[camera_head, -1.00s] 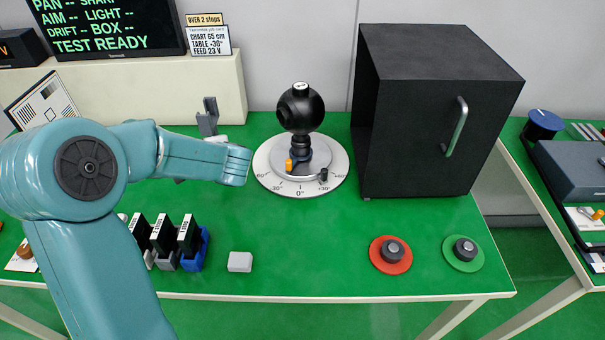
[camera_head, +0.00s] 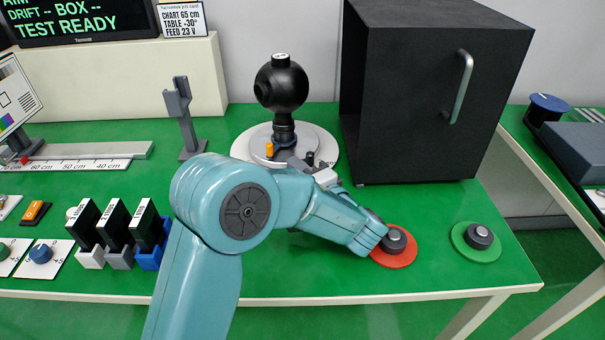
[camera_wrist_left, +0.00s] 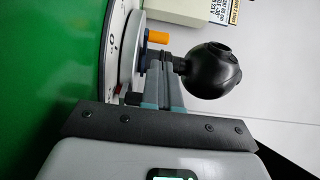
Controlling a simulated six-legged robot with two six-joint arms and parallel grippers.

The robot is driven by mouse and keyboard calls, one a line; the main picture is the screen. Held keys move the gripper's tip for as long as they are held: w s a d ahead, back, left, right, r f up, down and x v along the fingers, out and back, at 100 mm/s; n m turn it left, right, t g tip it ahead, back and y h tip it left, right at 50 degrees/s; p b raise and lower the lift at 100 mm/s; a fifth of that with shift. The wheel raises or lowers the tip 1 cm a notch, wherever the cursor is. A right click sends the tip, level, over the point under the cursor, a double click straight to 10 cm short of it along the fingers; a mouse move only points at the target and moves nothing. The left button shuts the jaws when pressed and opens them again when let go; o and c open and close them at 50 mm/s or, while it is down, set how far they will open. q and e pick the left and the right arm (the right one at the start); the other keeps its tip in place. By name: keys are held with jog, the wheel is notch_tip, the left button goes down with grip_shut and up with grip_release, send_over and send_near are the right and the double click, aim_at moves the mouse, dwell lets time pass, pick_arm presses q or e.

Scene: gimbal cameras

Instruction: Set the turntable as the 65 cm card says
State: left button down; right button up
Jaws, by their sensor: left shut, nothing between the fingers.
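The turntable (camera_head: 244,148) is a pale round plate with a degree scale on the green bench. A black ball-shaped camera (camera_head: 281,88) stands on it, with an orange knob (camera_head: 269,150) and a small black knob (camera_head: 310,157) at its front. The job card (camera_head: 184,20) reads chart 65 cm, table 30° with an unclear sign, feed 23 V. My left gripper (camera_head: 299,164) is at the turntable's front, partly covering the scale. In the left wrist view its grey fingers (camera_wrist_left: 166,60) are shut and empty, close to the orange knob (camera_wrist_left: 158,37) and ball camera (camera_wrist_left: 212,70). My right gripper is out of view.
A black box (camera_head: 415,110) with a handle stands right of the turntable. A red-based button (camera_head: 395,252) and a green-based button (camera_head: 476,243) sit at the front right. A grey stand (camera_head: 183,118) and a centimetre rail (camera_head: 90,163) are at the left.

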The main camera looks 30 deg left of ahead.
aim_at(273, 151)
pick_arm(q)
jog(key=shift+x, duration=2.8)
jog(key=shift+s+a+f+b, duration=0.25)
jog(key=shift+a+b, duration=0.35)
jog(key=shift+b, duration=0.55)
jog(key=shift+r, duration=0.2)
